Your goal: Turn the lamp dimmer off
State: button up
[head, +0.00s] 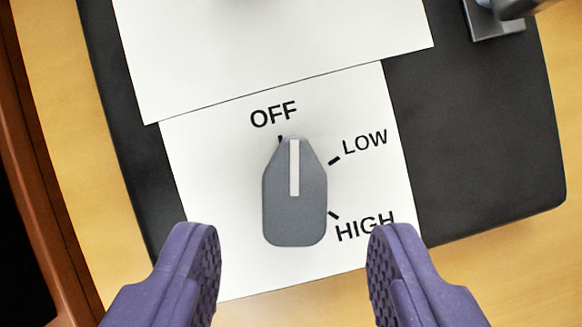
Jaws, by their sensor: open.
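The lamp dimmer is a grey pointed knob (295,205) with a white line, on a white label plate (210,185) marked OFF, LOW and HIGH. Its tip points straight up in the picture, just to the right of the OFF tick and well short of the LOW tick. My gripper (294,250) is open, with its two purple fingers at the lower left and lower right. The fingertips are on either side of the knob's lower end, apart from it in the picture. The right fingertip overlaps the end of the word HIGH. The depth gap to the knob is hard to tell.
The plate lies on a black panel (480,140) over a light wooden surface (520,270). A second white plate (200,50) is above, with a grey part cut off at the top edge. A grey metal fitting (495,20) is at upper right. A brown edge (45,190) runs along the left.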

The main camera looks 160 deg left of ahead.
aim_at(299, 224)
jog(key=shift+b+x, duration=0.3)
jog(key=shift+x, duration=1.3)
grip_shut()
jog(key=shift+d+n+y, duration=0.15)
jog(key=shift+n+y, duration=0.45)
jog(key=shift+n, duration=0.9)
grip_release()
